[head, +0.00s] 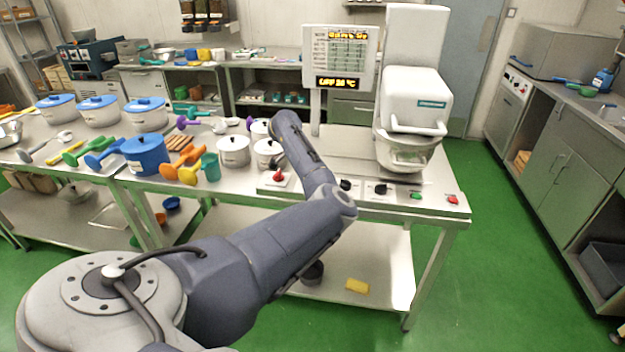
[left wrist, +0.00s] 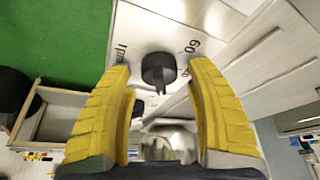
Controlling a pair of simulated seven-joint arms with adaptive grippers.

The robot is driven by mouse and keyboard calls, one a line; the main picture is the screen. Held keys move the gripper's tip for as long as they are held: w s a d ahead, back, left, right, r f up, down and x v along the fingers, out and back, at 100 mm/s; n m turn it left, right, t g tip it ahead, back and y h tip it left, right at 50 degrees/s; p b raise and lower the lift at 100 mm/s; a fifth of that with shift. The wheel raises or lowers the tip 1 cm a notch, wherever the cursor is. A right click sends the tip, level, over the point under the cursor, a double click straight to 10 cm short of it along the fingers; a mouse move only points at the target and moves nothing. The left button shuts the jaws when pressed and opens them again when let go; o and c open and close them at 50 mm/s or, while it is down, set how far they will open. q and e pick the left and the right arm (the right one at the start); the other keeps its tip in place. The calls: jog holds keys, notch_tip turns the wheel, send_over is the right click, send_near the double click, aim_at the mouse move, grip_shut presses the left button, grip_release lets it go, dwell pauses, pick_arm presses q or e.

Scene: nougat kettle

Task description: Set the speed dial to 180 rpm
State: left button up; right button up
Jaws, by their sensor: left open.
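In the left wrist view a black dial (left wrist: 158,70) stands on a pale panel (left wrist: 150,20), with its small pointer towards the bottom of the picture. The panel has a printed 60 to the dial's right and partly legible lettering to its left. My left gripper (left wrist: 160,75) is open, with yellow fingers on either side of the dial; I see no contact. In the head view two black dials, one (head: 345,185) and another (head: 381,188), sit on the front panel of the white kettle machine (head: 415,95). The left gripper's fingers are hidden there. My right gripper is not in view.
A red knob (head: 278,177), a green button (head: 416,195) and a red button (head: 453,199) sit along the same front edge. White pots (head: 234,151) and a blue pot (head: 145,155) stand to the left. A display (head: 340,58) rises behind. Green floor is clear on the right.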

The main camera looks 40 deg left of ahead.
pick_arm(q)
jog(key=v, duration=1.1)
jog(key=shift+r, duration=0.4)
jog(key=shift+s+a, duration=0.1)
